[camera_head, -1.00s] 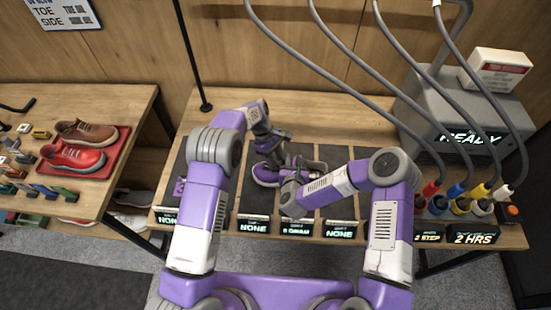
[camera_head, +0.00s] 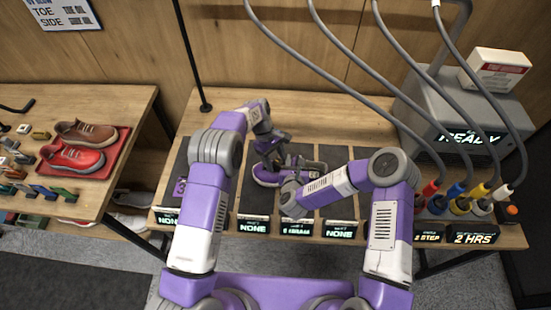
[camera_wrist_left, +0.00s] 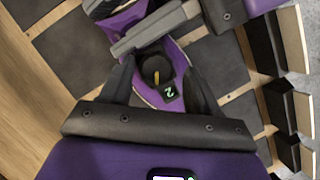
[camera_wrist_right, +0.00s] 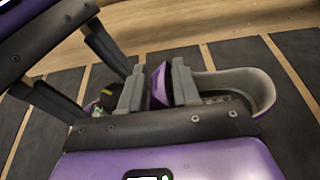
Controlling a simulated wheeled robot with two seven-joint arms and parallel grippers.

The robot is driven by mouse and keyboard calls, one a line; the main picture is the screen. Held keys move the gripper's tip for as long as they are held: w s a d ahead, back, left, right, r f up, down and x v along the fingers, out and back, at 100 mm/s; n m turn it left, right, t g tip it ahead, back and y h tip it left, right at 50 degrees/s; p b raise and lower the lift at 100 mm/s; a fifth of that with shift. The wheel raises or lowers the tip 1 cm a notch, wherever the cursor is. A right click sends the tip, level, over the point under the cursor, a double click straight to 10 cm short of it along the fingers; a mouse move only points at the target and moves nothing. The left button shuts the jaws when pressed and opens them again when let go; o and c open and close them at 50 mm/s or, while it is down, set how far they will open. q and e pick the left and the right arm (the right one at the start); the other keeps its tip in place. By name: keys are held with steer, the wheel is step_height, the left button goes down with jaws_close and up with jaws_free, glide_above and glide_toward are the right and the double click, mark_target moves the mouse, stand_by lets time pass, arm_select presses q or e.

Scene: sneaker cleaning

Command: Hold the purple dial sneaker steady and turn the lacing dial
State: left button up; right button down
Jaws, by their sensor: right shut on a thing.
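The purple sneaker (camera_head: 266,176) lies on a dark mat panel on the bench. The left wrist view shows its round black dial (camera_wrist_left: 153,68) with a yellow mark, beside a small black tag (camera_wrist_left: 169,93) reading a green "2". My right gripper (camera_wrist_right: 158,88) is shut on the sneaker's body; the grey-lined opening (camera_wrist_right: 245,82) shows to the right in the right wrist view. My left gripper (camera_wrist_left: 160,78) is open, its fingers apart on either side of the dial, with visible gaps. In the head view, my left gripper (camera_head: 270,154) is above the sneaker.
My right gripper's fingers cross the sneaker close to my left fingers. Small displays (camera_head: 252,226) line the bench's front edge. A grey machine (camera_head: 450,115) with hoses stands right. A side table holds a red tray (camera_head: 115,150) with shoes. Neighbouring mat panels are mostly clear.

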arm_select(q)
steer(key=shift+w+d+r, duration=0.1)
steer(key=shift+w+d, duration=0.05)
steer(key=shift+d, duration=0.05)
